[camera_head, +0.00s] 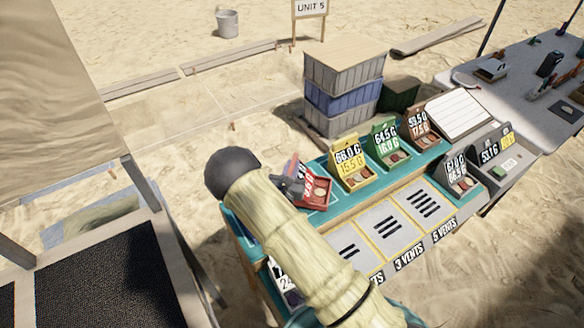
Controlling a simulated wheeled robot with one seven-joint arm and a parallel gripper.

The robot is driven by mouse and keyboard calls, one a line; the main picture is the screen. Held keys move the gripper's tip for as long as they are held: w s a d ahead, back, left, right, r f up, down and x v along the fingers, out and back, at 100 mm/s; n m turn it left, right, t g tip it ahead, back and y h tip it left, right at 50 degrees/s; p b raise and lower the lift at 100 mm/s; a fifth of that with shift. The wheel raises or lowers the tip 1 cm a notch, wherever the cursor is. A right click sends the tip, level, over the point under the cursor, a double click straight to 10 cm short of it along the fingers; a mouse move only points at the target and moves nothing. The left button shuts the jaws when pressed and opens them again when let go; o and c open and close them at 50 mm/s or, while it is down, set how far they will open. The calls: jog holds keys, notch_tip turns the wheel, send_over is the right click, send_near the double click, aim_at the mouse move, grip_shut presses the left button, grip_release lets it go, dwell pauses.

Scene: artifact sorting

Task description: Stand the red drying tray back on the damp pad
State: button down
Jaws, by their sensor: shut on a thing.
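The red drying tray (318,194) is at the left end of the row of trays, at the far edge of the teal bench (340,209). A small round piece lies in it, and its upright number card is partly covered by my gripper. My gripper (294,183) is shut on the red tray at its left side. My pale-sleeved arm hides the bench below and left of the tray. I cannot tell whether the tray touches the surface under it. I cannot pick out the damp pad for certain.
Yellow (353,174), green (391,155) and brown (421,130) trays stand right of the red one. A dark grey tray (458,186) and a scale (503,166) are further right. Vented panels (396,222) lie in front. Stacked crates (343,95) stand behind.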

jog(key=shift+f, duration=0.15)
jog(key=shift+f+b, duration=0.45)
jog(key=shift+b, duration=0.05)
jog(key=c, duration=1.3)
grip_release()
jog(key=shift+s, duration=0.1)
jog(key=s+a+b, duration=0.1)
jog(key=s, duration=0.4)
jog(key=s+a+b, duration=0.1)
jog(key=s, duration=0.5)
jog(key=s+a+b, duration=0.1)
jog(key=s+b, duration=0.1)
jog(key=s, duration=0.4)
jog(key=shift+a, duration=0.2)
